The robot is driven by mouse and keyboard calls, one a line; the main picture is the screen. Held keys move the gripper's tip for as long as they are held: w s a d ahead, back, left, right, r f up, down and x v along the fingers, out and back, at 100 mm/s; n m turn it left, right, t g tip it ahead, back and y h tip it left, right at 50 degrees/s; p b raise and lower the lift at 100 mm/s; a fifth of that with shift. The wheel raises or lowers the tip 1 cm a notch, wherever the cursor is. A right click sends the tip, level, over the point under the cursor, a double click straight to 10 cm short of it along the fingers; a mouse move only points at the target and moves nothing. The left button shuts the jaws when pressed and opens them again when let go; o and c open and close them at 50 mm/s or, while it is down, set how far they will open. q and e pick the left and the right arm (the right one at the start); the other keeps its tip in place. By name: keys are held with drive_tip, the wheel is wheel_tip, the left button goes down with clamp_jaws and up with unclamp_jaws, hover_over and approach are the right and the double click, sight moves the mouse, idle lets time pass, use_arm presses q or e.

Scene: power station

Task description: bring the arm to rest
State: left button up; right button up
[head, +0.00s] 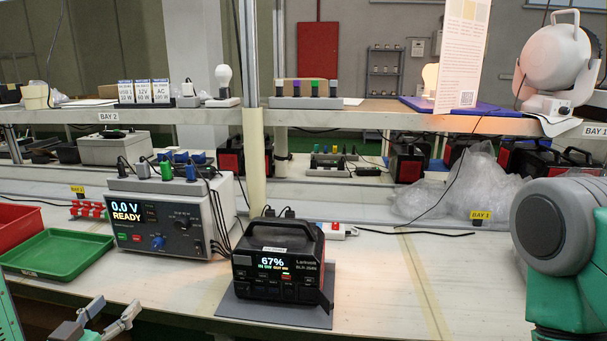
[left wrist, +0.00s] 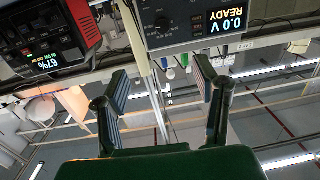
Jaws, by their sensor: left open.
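My left gripper (head: 111,311) is at the lower left of the head view, in front of the bench's front edge and below the green tray. It is open and empty. In the left wrist view its two fingers (left wrist: 160,85) stand wide apart with nothing between them. That view is upside down and shows the grey power supply and the black power station beyond the fingers. My right arm shows at the right edge of the head view as a grey joint with green links. Its gripper is out of view.
The grey supply (head: 172,214) reads "0.0 V READY". The power station (head: 277,258) reads 67% and stands on a grey mat (head: 230,303). A green tray (head: 58,254) and red tray (head: 20,224) are at left. Bench right of the station is largely clear, with plastic wrap (head: 445,192) behind.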

use_arm(q)
drive_tip(key=s+d+f+g, duration=0.3)
drive_tip(key=s+f+g, duration=0.2)
drive_tip(key=f, duration=0.4)
drive_tip(key=s+d+f+g, duration=0.4)
drive_tip(key=s+f, duration=0.2)
drive_tip(key=f, duration=0.2)
drive_tip(key=s+d+f+g, duration=0.1)
drive_tip(key=s+f+g, duration=0.2)
drive_tip(key=s, duration=0.5)
drive_tip(key=s+d+f+g, duration=0.1)
drive_tip(key=s+f+g, duration=0.2)
drive_tip(key=s, duration=0.4)
drive_tip(key=shift+s+f+g, duration=0.2)
drive_tip(key=shift+s+g, duration=0.2)
drive_tip(key=shift+g, duration=0.5)
